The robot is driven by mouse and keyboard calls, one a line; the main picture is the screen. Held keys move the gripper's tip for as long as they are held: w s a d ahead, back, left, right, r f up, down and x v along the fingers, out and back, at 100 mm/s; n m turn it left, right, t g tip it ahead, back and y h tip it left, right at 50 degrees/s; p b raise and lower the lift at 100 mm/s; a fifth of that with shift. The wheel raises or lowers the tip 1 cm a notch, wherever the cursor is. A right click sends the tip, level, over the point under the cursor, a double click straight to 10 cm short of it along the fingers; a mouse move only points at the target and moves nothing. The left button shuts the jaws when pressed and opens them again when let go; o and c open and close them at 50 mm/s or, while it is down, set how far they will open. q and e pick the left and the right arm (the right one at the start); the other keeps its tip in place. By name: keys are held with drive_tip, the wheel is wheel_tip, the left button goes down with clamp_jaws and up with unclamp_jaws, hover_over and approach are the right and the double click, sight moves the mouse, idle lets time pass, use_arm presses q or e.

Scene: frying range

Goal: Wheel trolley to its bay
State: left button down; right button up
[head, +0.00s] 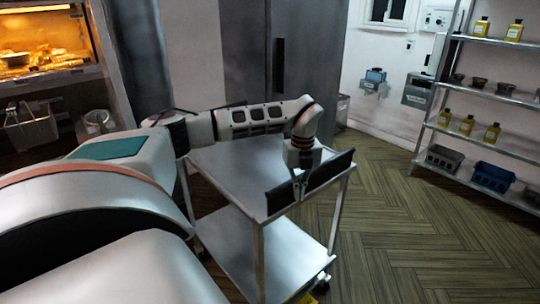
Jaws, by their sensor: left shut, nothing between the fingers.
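The trolley (235,165) is a pale metal cart with two shelves, thin legs and small wheels. It stands upright on the floor in the middle of the head view. A dark flat bar (330,172) runs along the right end of its top. My left arm reaches across the top from the left. My left gripper (299,188) points down at this bar, shut and empty; whether it touches the bar I cannot tell. Both visible shelves look bare. A small yellow patch (309,298) shows on the floor by the trolley's near wheel; no bay is clearly seen. My right gripper is out of view.
A shelf rack (483,94) with yellow bottles, bowls and bins stands at the right. A tall dark cabinet (305,65) is behind the trolley. A lit food warmer (45,45) is at the left. The wooden floor (410,240) right of the trolley is clear.

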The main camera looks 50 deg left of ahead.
use_arm(q)
drive_tip(key=a+p, duration=0.1)
drive_tip(key=a, duration=0.3)
drive_tip(key=shift+a+r, duration=0.1)
drive_tip(key=shift+a, duration=0.3)
drive_tip(key=shift+a+p, duration=0.35)
drive_tip(key=shift+a, duration=0.35)
drive_tip(key=shift+a+p, duration=0.65)
drive_tip(key=shift+a, duration=0.6)
drive_tip(key=a, duration=1.8)
drive_tip(key=shift+a+b, duration=0.25)
drive_tip(key=shift+b, duration=0.1)
drive_tip(key=a+b, duration=0.1)
drive_tip(key=b, duration=0.3)
drive_tip(key=a+b, duration=0.1)
drive_tip(key=b, duration=0.3)
drive_tip(key=shift+a+f, duration=0.2)
drive_tip(key=shift+f, duration=0.15)
drive_tip(key=shift+a+b, duration=0.1)
drive_tip(key=shift+b, duration=0.45)
drive_tip(key=shift+r, duration=0.3)
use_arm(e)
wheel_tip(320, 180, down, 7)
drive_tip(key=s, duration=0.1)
